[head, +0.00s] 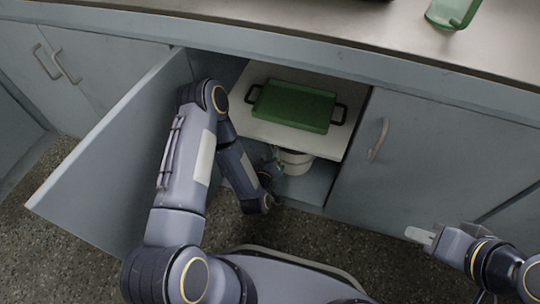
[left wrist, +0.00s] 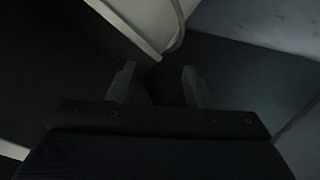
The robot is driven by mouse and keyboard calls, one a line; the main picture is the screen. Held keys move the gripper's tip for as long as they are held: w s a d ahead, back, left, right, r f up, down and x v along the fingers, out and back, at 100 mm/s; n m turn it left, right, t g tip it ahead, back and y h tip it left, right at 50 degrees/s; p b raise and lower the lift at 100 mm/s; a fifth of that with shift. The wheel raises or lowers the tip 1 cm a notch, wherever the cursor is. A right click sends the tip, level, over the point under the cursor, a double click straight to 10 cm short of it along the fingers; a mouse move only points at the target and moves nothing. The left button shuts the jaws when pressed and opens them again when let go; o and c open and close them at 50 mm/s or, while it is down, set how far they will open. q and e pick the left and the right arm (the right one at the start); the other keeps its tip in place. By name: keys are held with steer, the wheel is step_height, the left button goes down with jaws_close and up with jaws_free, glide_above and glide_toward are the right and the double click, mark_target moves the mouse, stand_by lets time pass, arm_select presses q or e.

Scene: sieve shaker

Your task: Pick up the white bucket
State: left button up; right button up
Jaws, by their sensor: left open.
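The white bucket (head: 296,162) stands low in the open cabinet, under the shelf, which hides its upper part in the head view. My left gripper (head: 276,160) reaches into the cabinet at the bucket's left side; its fingers are small and partly hidden there. In the left wrist view the left gripper (left wrist: 160,85) is open with nothing between its fingers. A pale curved surface, apparently the bucket (left wrist: 150,22), lies just beyond the fingertips; whether they touch cannot be told. My right gripper (head: 420,236) is at the lower right, away from the bucket, its opening unclear.
A green tray with dark handles (head: 295,106) sits on the white shelf (head: 262,131) above the bucket. The open cabinet door (head: 110,150) stands left of my left arm. A closed door (head: 430,150) is to the right. A green object (head: 452,12) lies on the countertop.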

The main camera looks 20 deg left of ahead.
arm_select(q)
steer(key=b+x, duration=0.3)
steer(key=x, duration=0.4)
steer(key=shift+w+f, duration=0.1)
steer(key=shift+w, duration=0.3)
